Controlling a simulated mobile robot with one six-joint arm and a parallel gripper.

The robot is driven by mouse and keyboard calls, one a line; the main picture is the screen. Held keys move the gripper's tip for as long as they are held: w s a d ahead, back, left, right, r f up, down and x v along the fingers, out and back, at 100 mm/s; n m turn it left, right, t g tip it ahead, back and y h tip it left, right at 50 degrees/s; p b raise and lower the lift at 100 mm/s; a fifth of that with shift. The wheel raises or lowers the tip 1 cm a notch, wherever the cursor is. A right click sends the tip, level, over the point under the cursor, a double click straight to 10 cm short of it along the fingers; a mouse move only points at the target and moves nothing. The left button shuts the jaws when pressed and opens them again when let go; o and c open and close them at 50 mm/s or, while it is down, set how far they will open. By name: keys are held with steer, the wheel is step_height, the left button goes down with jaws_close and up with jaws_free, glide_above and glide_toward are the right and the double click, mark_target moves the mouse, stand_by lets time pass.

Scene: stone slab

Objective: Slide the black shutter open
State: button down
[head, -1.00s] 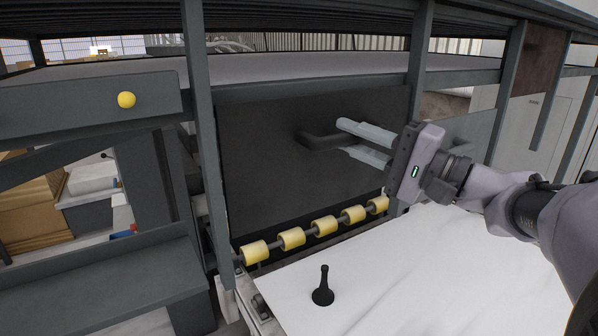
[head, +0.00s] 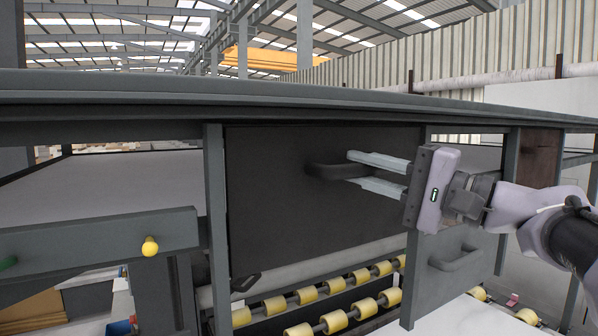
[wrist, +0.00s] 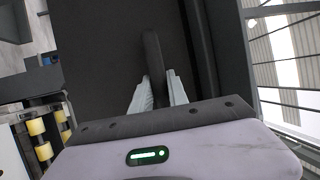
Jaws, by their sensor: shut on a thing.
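The black shutter (head: 270,200) is a flat dark panel in a grey frame. Its lower edge stands above the rollers, with an open gap under it. Its black bar handle (head: 322,171) sticks out near the upper middle. My gripper (head: 357,169) comes from the right and is shut on this handle. In the wrist view the handle (wrist: 152,55) runs down between the two pale fingers, with the shutter (wrist: 105,60) behind. The part of the handle between the fingers is partly hidden.
Yellow rollers (head: 333,321) lie below the shutter, with a second row inside the opening. A grey panel with a handle (head: 455,259) is at the lower right. A yellow knob (head: 150,246) sits on the left rail. A grey beam (head: 300,107) crosses above.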

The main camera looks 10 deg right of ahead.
steer(key=shift+s+r, duration=0.15)
steer(key=shift+r, duration=0.25)
steer(key=c, duration=1.4)
jaws_free()
steer(key=shift+o, duration=0.5)
steer(key=shift+f, duration=0.1)
steer(key=shift+f, duration=0.1)
steer(key=shift+s+d+f, duration=0.15)
steer(key=shift+d, duration=0.1)
steer(key=b+v, duration=0.7)
steer(key=v, duration=0.9)
steer(key=shift+s+d, duration=0.2)
steer(key=shift+s, duration=0.05)
